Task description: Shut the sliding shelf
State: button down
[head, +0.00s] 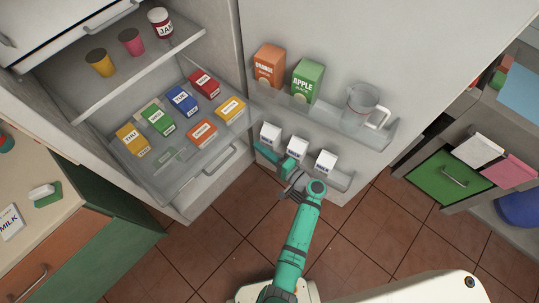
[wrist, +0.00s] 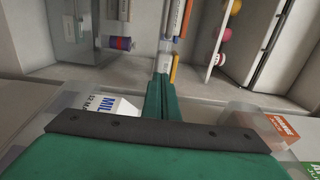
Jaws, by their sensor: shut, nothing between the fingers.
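The sliding shelf (head: 168,176) is a clear glass shelf in the open fridge. It sticks out past the shelf above it and carries several labelled packs, such as a yellow THU pack (head: 132,139) and a blue pack (head: 182,100). My gripper (head: 259,149) is to the right of the shelf, close to the door's lower bin, and apart from the shelf. In the wrist view my gripper's fingers (wrist: 161,84) are shut together with nothing between them and point into the fridge. The shelf's edge is hard to make out in that view.
The open door has an upper bin with orange and apple cartons (head: 308,82) and a jug (head: 362,104). White cartons (head: 297,149) stand in its lower bin, near my arm. A drawer (head: 214,177) lies below the shelf.

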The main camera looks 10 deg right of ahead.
aim_at(242, 134)
jog(key=x, duration=0.6)
jog(key=shift+w, duration=0.1)
